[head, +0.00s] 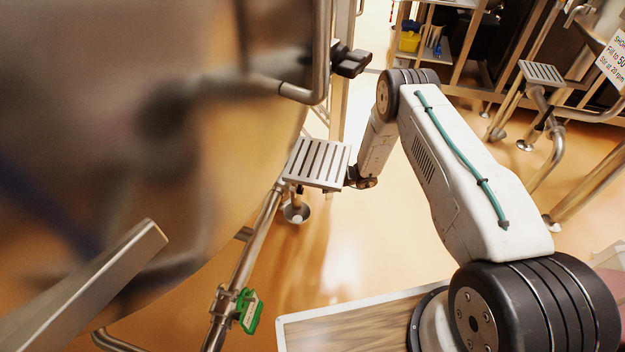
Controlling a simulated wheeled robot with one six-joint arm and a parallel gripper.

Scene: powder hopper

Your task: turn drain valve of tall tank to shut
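The tall tank (120,120) is probably the large, blurred, shiny metal body filling the left side of the head view. A valve with a green handle (250,311) and a small pale label sits on a steel pipe (247,255) at the lower left. I cannot tell from here whether this is the tank's drain valve, or whether it is open or shut. My arm reaches up from the lower right, bends, and comes down at a slotted metal step. My gripper is not seen; the arm's end disappears at the step's right edge, well above the green handle.
The slotted step (317,163) stands between my wrist and the green-handled valve. A black knob (352,63) sticks out beside the tank. A steel bar (85,285) crosses the lower left. Steel frames and another step (541,73) stand at upper right. Orange floor (340,245) is open in the middle.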

